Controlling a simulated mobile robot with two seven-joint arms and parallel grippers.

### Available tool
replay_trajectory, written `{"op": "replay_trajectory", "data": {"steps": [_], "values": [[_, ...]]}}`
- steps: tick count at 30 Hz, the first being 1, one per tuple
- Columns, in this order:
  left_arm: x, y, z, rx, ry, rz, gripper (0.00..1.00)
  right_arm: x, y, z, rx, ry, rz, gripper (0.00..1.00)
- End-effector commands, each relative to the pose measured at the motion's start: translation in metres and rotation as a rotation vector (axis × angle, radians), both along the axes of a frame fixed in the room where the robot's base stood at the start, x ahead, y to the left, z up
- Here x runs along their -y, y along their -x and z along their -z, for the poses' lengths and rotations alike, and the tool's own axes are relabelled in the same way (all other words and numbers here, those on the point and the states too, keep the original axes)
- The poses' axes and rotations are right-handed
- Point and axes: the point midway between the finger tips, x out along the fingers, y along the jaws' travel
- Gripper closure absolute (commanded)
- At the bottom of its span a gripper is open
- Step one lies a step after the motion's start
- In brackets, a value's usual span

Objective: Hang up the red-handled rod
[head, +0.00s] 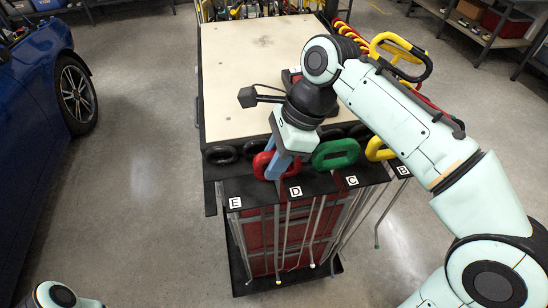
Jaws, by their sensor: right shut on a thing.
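The red-handled rod's loop handle (259,167) is at the front edge of the cart's black rack, behind the D label. My right gripper (280,166) reaches down from the right with its blue fingers shut on the red handle, covering part of it. The handle is at rack level, beside the green handle. Several thin rods hang below the rack, and I cannot tell for sure which shaft belongs to the red handle. My left gripper is out of view; only a bit of my left arm shows at the bottom left corner.
The black rack (221,191) carries labels E, D, C and B. A green handle (336,154) and a yellow handle (376,149) sit to the right. The cart has a pale top (240,60). A blue car (35,85) stands at left, with clear floor between.

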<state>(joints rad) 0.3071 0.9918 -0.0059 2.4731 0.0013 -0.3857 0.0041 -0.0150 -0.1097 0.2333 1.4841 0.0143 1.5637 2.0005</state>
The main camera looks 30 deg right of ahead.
Motion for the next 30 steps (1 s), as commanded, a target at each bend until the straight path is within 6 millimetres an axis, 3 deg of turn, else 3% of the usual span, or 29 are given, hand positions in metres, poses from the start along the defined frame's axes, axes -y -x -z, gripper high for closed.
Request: {"op": "replay_trajectory", "data": {"steps": [2, 3, 5, 11, 14, 30], "values": [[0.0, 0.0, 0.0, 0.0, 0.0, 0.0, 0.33, -0.0001, 0.0, -0.0005, 0.001, -0.001, 0.0, 1.0], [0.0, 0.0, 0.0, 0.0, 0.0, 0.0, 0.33, -0.0002, 0.0001, -0.0004, 0.001, -0.001, 0.0, 0.67], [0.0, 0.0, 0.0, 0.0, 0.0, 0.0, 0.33, -0.0002, 0.0001, -0.0004, 0.001, -0.001, 0.0, 0.47], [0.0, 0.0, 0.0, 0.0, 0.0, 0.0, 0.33, -0.0002, 0.0001, -0.0002, 0.0, 0.0, 0.0, 0.47], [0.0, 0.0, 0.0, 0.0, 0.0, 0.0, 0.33, 0.0, 0.0, 0.0003, -0.001, 0.001, 0.0, 0.21], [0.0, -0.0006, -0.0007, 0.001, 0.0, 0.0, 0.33, 0.0009, -0.0016, -0.0011, 0.005, 0.0, 0.003, 0.21]]}}
